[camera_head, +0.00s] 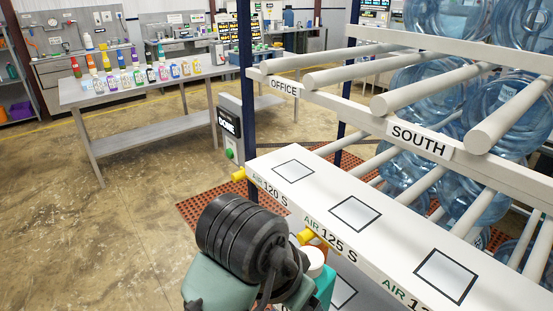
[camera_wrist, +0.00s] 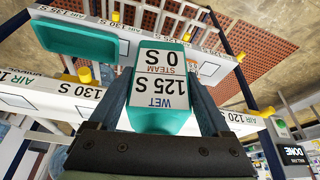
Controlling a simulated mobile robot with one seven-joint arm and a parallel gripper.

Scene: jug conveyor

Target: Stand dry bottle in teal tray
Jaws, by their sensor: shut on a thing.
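My gripper (camera_wrist: 164,98) is shut on a teal bottle (camera_wrist: 160,122) in the wrist view, one dark finger on each side. Its white label (camera_wrist: 162,80) appears upside down and reads "WET 125 S" and "STEAM 0 S". In the head view my wrist hides most of the bottle; a white round top and a patch of teal (camera_head: 325,283) show beside it, near the "AIR 125 S" mark. A teal tray (camera_wrist: 75,40) shows at the upper left of the wrist view. More teal (camera_wrist: 205,62) shows behind the bottle, partly hidden.
A white shelf beam (camera_head: 357,212) with square outlines and yellow nozzles (camera_head: 306,237) runs beside my gripper. Clear blue jugs (camera_head: 425,100) lie on the rack at right. A green-buttoned box reads "DONE" (camera_head: 229,122). A table (camera_head: 150,85) with several bottles stands back left; floor before it is clear.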

